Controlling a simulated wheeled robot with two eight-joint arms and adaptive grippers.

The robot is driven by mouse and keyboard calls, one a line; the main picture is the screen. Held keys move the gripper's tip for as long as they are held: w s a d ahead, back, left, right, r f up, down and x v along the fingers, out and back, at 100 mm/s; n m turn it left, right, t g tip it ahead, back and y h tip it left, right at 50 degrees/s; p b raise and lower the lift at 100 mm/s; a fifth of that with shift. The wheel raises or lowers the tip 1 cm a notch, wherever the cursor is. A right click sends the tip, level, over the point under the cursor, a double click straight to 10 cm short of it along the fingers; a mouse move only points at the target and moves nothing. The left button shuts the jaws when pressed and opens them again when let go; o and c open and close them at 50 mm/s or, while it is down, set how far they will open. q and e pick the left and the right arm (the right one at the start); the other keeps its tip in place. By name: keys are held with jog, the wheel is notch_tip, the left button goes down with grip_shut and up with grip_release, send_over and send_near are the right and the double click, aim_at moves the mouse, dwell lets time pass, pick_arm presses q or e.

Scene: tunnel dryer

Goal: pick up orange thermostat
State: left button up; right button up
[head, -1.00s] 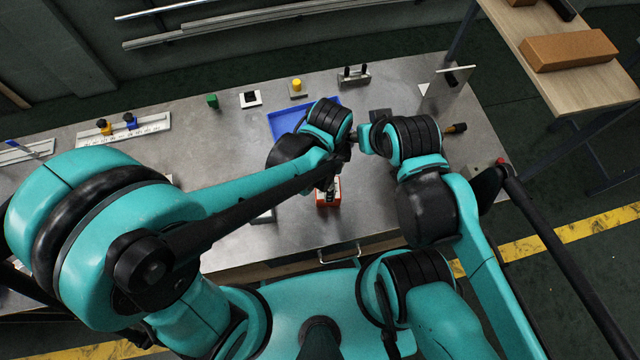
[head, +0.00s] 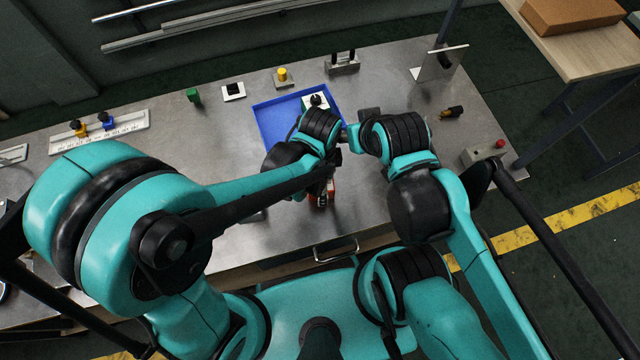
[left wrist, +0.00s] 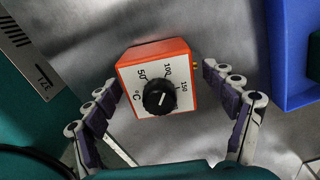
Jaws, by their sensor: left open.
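The orange thermostat (left wrist: 181,62) is a box with a white dial face and a black knob. In the left wrist view it lies between the fingers of my left gripper (left wrist: 160,80), one finger on each side. That gripper is open, and gaps show beside the box. In the head view the thermostat (head: 334,189) is partly hidden under my left wrist, near the table's front edge. My right arm's wrist is just right of the left one; its fingers are not clearly visible.
A blue tray (head: 268,120) with a white block and black knob (head: 316,101) lies behind my left wrist. Small fixtures line the table's back. An upright metal plate (head: 440,63) and a grey box with a red button (head: 484,153) stand right.

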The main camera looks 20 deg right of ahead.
pick_arm(q)
jog(key=shift+r, duration=0.1)
jog(key=shift+c, duration=0.2)
jog(key=c, duration=1.3)
